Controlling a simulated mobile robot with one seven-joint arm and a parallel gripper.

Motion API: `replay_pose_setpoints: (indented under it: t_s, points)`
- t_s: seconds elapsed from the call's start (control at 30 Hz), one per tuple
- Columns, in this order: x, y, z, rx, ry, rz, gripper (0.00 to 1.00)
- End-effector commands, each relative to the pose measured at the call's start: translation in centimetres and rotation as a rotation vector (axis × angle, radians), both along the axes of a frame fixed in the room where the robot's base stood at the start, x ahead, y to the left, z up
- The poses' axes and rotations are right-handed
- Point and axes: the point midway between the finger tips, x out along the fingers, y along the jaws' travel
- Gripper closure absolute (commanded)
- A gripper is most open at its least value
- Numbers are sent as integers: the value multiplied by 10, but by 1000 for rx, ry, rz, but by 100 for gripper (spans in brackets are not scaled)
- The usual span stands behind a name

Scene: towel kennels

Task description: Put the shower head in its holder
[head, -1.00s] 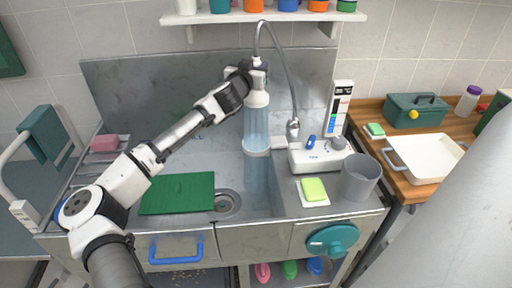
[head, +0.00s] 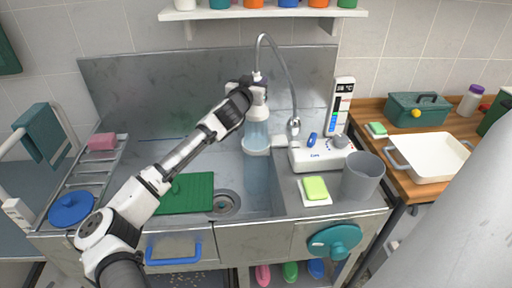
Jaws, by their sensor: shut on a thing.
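The shower head (head: 257,134) has a white collar, a pale-blue see-through body and a white ring at its lower end. It hangs roughly upright over the right side of the sink, in front of the steel back panel. My gripper (head: 254,90) is shut on its upper end; the fingers are small and partly hidden. A grey hose (head: 285,66) arches from the top of the shower head down to a metal fitting (head: 293,125) above the white control unit (head: 318,154). I cannot tell for certain which part is the holder.
A grey cup (head: 361,177) and a green sponge (head: 315,188) stand on the right ledge. A tall display panel (head: 341,105) rises behind the control unit. A shelf (head: 265,14) with pots hangs above.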

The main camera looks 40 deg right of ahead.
Motion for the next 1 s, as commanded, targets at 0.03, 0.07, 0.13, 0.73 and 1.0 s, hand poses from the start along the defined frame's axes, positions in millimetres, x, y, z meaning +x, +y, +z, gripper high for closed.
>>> replay_pose_setpoints:
  t_s: [0.03, 0.07, 0.13, 0.73, 1.0]
  points:
    - [0, 0, 2, -1, -2, -1, 100]
    - [0, 0, 2, -1, -2, -1, 100]
    - [0, 0, 2, -1, -2, 0, 100]
    - [0, 0, -37, -2, -1, 0, 100]
    - [0, 1, -38, -1, -2, 0, 100]
